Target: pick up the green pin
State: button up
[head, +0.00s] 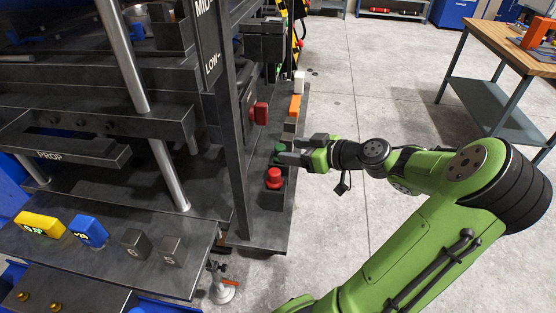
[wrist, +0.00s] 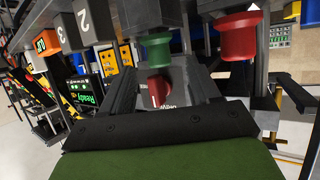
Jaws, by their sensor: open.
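The green pin (head: 279,149) shows in the head view on the narrow dark ledge at the press's right side, just behind a red mushroom-shaped knob (head: 274,176). It is partly hidden by my gripper (head: 301,149). My gripper is open, comes from the right, and has its fingers pointing left close to the pin. I cannot tell whether they touch it. In the wrist view the green pin (wrist: 157,52) is a round-headed knob near the upper middle. The red knob (wrist: 240,36) is to its right there, larger and closer to the camera.
Orange (head: 294,105) and white (head: 299,82) blocks stand farther back on the ledge. A dark red part (head: 260,113) juts from the press post. Yellow (head: 40,225), blue (head: 89,231) and dark blocks lie on the front shelf. Floor right of the press is open up to a workbench (head: 505,45).

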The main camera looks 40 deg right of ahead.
aim_at(283, 148)
jog(key=b+x, duration=0.1)
jog(key=x, duration=0.6)
jog(key=shift+w, duration=0.2)
jog(key=shift+s+r, duration=0.1)
jog(key=shift+r, duration=0.05)
jog(key=c, duration=1.1)
